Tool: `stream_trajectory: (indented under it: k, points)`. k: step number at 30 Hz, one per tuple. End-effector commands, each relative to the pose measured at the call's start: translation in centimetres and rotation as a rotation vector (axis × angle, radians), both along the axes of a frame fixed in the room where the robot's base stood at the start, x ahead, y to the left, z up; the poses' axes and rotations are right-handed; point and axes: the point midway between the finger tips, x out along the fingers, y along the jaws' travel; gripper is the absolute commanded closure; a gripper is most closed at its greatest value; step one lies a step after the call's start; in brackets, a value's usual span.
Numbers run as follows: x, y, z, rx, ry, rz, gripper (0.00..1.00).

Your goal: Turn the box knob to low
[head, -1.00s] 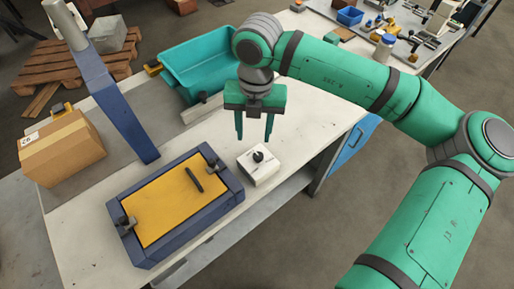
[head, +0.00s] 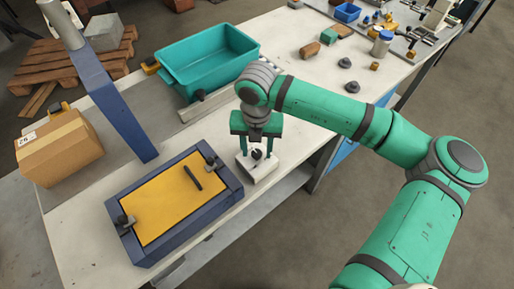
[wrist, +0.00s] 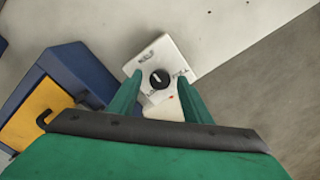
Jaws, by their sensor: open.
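A small white control box (head: 262,172) sits on the workbench near its front edge, just right of the blue-framed fixture. Its round black knob (head: 257,154) is on the top face; in the wrist view the knob (wrist: 160,79) has a light pointer line. Markings surround the knob, too small to read, with a small red mark below it. My gripper (head: 257,152) points down over the box, its two green fingers apart on either side of the knob. In the wrist view my gripper (wrist: 160,88) shows the fingertips spread, with nothing between them held. I cannot tell whether the fingers touch the box.
A blue-framed fixture (head: 224,193) with a yellow plate (head: 165,210) and black handle stands left of the box. A teal bin (head: 210,62) is behind, a cardboard box (head: 60,148) and blue post (head: 115,108) at left.

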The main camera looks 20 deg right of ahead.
Motion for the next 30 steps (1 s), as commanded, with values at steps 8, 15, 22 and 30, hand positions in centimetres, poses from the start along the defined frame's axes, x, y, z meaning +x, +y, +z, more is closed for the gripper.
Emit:
stream_trajectory:
  k: [8,15,22,30]
  points:
    - [-0.01,0.00,-0.08,0.000,0.000,0.000,0.60]
    - [-0.04,-0.13,-0.06,0.001,0.000,-0.002,0.96]
    - [-0.04,-0.18,-0.05,-0.001,0.000,0.024,0.96]
    - [0.00,-0.19,0.00,-0.002,0.000,0.166,0.96]
